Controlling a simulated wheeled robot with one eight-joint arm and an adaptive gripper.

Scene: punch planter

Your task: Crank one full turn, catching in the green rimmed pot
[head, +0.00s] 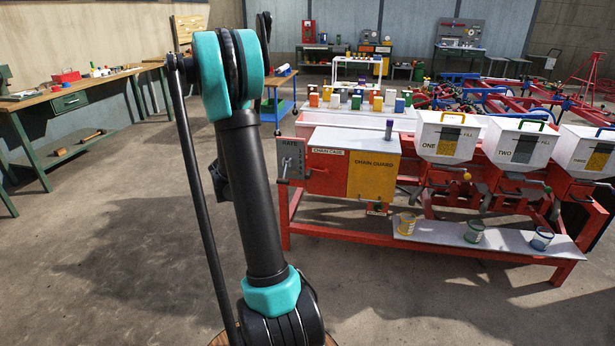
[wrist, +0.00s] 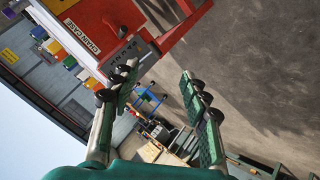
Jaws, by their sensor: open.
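The green rimmed pot (head: 474,232) stands upright on the grey shelf along the machine's front, below the hopper marked TWO (head: 513,145). A grey RATE plate (head: 290,158) with a small lever is on the left end of the red machine. It also shows in the wrist view (wrist: 122,50), beside the CHAIN CASE label. I cannot make out for sure which part is the crank. My gripper (wrist: 162,88) is open and empty in the wrist view, its fingers apart below the machine's red end in the picture.
A yellow rimmed pot (head: 407,223) and a blue rimmed pot (head: 542,239) stand on the shelf (head: 440,236) either side of the green one. A workbench (head: 95,88) lines the left wall. The floor before the machine is clear.

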